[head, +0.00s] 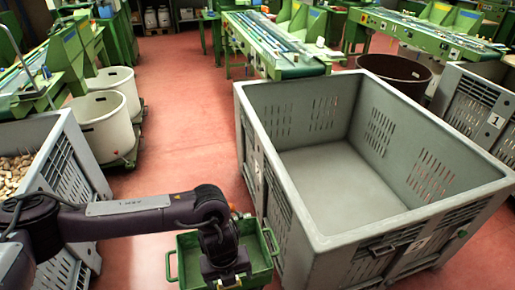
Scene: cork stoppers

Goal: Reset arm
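My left arm comes in from the left in the head view, and its wrist bends down so that my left gripper (226,278) hangs over a green tray (190,242) with side handles. The fingertips are at the bottom edge of the picture, and I cannot tell whether they are open or shut. My arm hides part of the tray. My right arm and gripper are not in view. Cork stoppers (12,172) fill a grey crate (88,150) at the left edge.
A large grey slatted bin (300,225), empty inside, stands right of the tray. White tubs (104,126) stand at the left, a brown round tub (396,70) behind the bin. Green conveyor machines (283,55) line the back. Red floor (185,130) is clear between the tubs and bin.

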